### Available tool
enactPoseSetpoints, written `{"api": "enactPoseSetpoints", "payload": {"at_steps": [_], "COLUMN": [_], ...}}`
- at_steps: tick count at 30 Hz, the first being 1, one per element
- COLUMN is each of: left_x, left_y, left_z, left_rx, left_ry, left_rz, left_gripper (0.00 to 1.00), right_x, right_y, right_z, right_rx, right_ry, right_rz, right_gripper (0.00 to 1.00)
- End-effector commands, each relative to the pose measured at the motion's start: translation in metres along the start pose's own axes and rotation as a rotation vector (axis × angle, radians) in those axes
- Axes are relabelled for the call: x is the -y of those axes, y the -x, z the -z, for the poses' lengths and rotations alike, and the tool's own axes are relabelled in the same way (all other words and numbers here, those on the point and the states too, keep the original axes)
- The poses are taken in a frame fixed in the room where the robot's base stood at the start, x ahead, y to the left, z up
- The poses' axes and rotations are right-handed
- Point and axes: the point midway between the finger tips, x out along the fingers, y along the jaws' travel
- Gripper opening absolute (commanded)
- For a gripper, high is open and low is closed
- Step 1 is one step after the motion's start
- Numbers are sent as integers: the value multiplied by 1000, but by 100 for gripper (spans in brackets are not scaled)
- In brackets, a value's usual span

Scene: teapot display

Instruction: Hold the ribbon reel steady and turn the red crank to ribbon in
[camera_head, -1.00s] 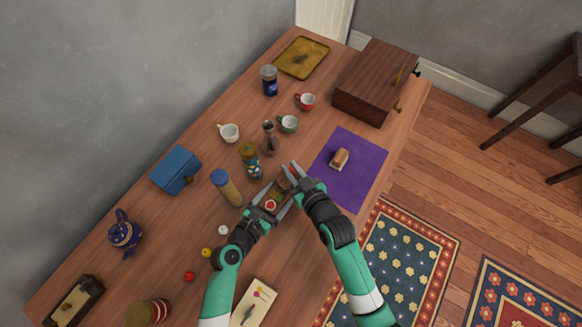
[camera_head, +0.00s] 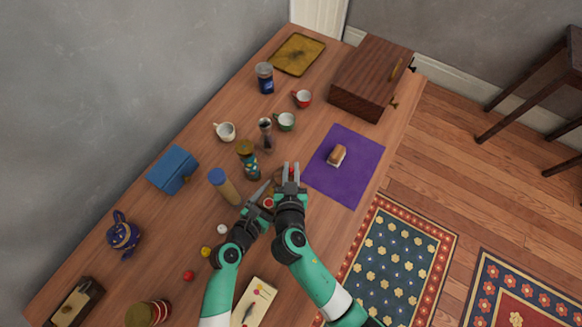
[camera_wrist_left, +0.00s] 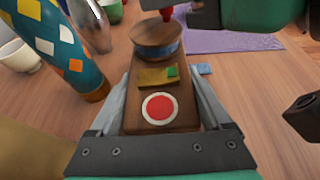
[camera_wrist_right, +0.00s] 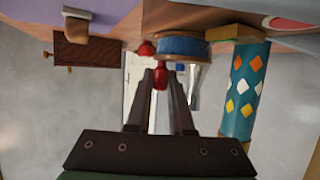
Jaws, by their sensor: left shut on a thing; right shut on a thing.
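The ribbon reel (camera_wrist_left: 157,40) is a wooden spool wound with blue ribbon on a wooden base (camera_wrist_left: 135,117). The base carries a red button with a white rim (camera_wrist_left: 160,107) and a yellow plate with a green square. My left gripper (camera_head: 267,192) is shut on the base, one finger along each side. The red crank knob (camera_wrist_right: 160,77) shows between the fingers of my right gripper (camera_head: 291,168), which is shut on it beside the spool. In the head view the grippers hide most of the reel.
A patterned bottle (camera_wrist_left: 57,45) stands close by the reel, with a blue-capped jar (camera_head: 224,187) nearby. Cups and a wooden box (camera_head: 370,80) stand farther back.

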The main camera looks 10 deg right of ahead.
Motion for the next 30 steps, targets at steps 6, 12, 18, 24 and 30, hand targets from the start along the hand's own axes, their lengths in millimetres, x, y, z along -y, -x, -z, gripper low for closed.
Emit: {"api": "enactPoseSetpoints", "payload": {"at_steps": [6, 12, 18, 24, 30], "left_x": [-1, -1, -1, -1, -1], "left_y": [0, 0, 0, 0, 0], "left_z": [-1, -1, -1, -1, -1], "left_rx": [3, 3, 2, 2, 2], "left_ry": [1, 1, 1, 1, 1], "left_rz": [-3, -3, -2, -2, -1], "left_gripper": [0, 0, 0, 0, 0], "right_x": [-1, 0, 0, 0, 0], "right_y": [0, 0, 0, 0, 0], "right_z": [-5, -5, -2, -1, -1], "right_rx": [10, 9, 5, 2, 4], "right_ry": [2, 2, 1, 0, 4], "right_rz": [-2, -1, 0, 0, 10], "right_gripper": [0, 36, 50, 50, 50]}}
